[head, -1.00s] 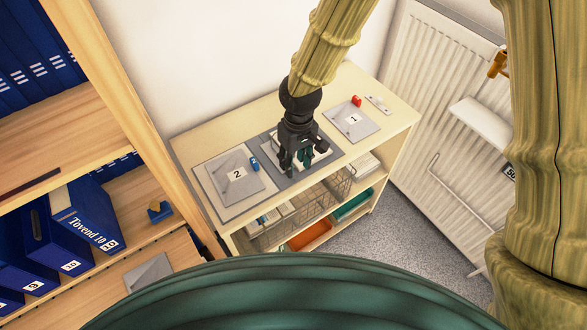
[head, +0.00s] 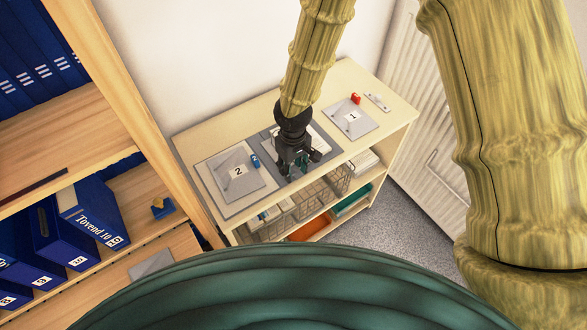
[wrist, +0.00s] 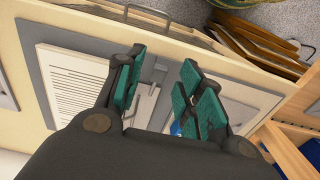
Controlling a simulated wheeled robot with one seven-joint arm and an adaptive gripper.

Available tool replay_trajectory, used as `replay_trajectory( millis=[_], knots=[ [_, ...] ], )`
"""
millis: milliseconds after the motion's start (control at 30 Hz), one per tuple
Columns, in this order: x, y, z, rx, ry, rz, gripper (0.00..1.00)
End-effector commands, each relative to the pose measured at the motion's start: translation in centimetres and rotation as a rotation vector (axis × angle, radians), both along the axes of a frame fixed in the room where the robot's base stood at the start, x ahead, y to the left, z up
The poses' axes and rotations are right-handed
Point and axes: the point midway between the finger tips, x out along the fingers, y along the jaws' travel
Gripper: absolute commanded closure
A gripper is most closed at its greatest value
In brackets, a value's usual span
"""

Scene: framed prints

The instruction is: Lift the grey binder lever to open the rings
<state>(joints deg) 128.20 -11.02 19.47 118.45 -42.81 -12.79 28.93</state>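The open grey binder (head: 266,142) lies on top of a low pale wood cabinet, with white printed sheets (wrist: 78,85) in it. In the wrist view a metal ring mechanism (wrist: 146,104) shows on the binder between my fingers. A small grey piece (wrist: 158,74) near the fingertips looks like the lever; whether a finger touches it I cannot tell. My gripper (wrist: 165,85) is open, its teal-padded fingers apart on either side of the mechanism. In the head view my gripper (head: 297,168) is over the binder and hides much of it.
Grey plates marked 2 (head: 238,171) and 1 (head: 351,117) lie either side of the binder. A small blue object (head: 255,161) is close on the left, a red one (head: 355,98) behind plate 1. Wire baskets (head: 322,195) sit below. A bookshelf (head: 150,130) stands left.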

Motion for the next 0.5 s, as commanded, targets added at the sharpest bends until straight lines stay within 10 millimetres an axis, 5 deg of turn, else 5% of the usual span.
replay_trajectory(
  millis=[500],
  knots=[
    [0.0, 0.0, -2.1, 0.001, -0.001, 0.0, 0.62]
  ],
)
